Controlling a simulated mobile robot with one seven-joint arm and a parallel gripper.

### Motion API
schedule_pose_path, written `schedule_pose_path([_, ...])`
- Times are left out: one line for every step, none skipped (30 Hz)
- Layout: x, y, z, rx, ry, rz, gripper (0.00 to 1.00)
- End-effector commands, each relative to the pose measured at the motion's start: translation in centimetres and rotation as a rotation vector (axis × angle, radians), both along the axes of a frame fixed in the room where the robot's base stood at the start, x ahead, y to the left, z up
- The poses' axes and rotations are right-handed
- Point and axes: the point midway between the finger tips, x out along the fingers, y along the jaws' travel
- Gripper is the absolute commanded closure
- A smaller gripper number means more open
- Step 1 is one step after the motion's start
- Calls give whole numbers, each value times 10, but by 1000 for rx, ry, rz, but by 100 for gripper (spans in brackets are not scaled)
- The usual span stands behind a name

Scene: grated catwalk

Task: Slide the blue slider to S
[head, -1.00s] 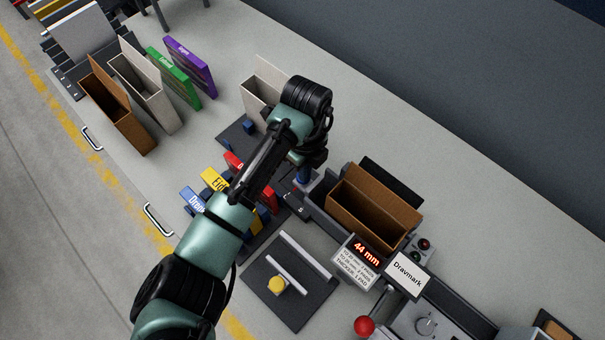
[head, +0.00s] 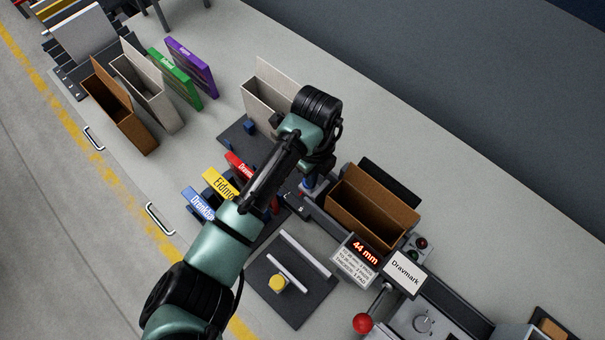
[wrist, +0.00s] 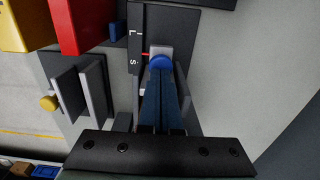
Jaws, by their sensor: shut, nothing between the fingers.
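The blue slider (wrist: 161,62) has a round blue knob on a grey block in the wrist view. Its red pointer (wrist: 146,54) lies between the L mark (wrist: 135,32) and the S mark (wrist: 133,63), nearer to S. My gripper (wrist: 162,76) is shut and empty. Its fingertips are right at the near side of the knob; whether they touch it I cannot tell. In the head view a bit of the blue slider (head: 308,183) shows below my wrist, and the arm hides the fingertips.
A brown open box (head: 372,212) stands right beside the slider track. Red, yellow (head: 219,184) and blue books stand left of it. A pale open box (head: 268,98) stands behind. A plate with a yellow knob (head: 278,284) lies in front.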

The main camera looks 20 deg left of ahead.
Motion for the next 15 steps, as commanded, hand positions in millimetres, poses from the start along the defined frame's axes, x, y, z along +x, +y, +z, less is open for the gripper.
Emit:
schedule_pose_path([-1, -2, 0, -2, 2, -1, 100])
schedule_pose_path([-1, -3, 0, -2, 2, -1, 100])
schedule_pose_path([-1, -3, 0, -2, 2, -2, 100])
schedule_pose_path([-2, -4, 0, -2, 2, -2, 100])
schedule_pose_path([-2, -5, 0, -2, 2, -2, 100])
schedule_pose_path([-2, -5, 0, -2, 2, -2, 100])
schedule_pose_path([-2, -6, 0, -2, 2, -2, 100])
schedule_pose_path([-3, -7, 0, -2, 2, -2, 100])
schedule_pose_path([-3, -8, 0, -2, 2, -2, 100])
schedule_pose_path([-3, -8, 0, -2, 2, -2, 100])
schedule_pose_path([-3, -9, 0, -2, 2, -2, 100])
schedule_pose_path([-4, -10, 0, -2, 2, -2, 100])
schedule_pose_path([-4, -10, 0, -2, 2, -2, 100])
schedule_pose_path([-4, -11, 0, -2, 2, -2, 100])
schedule_pose_path([-4, -11, 0, -3, 1, -2, 100])
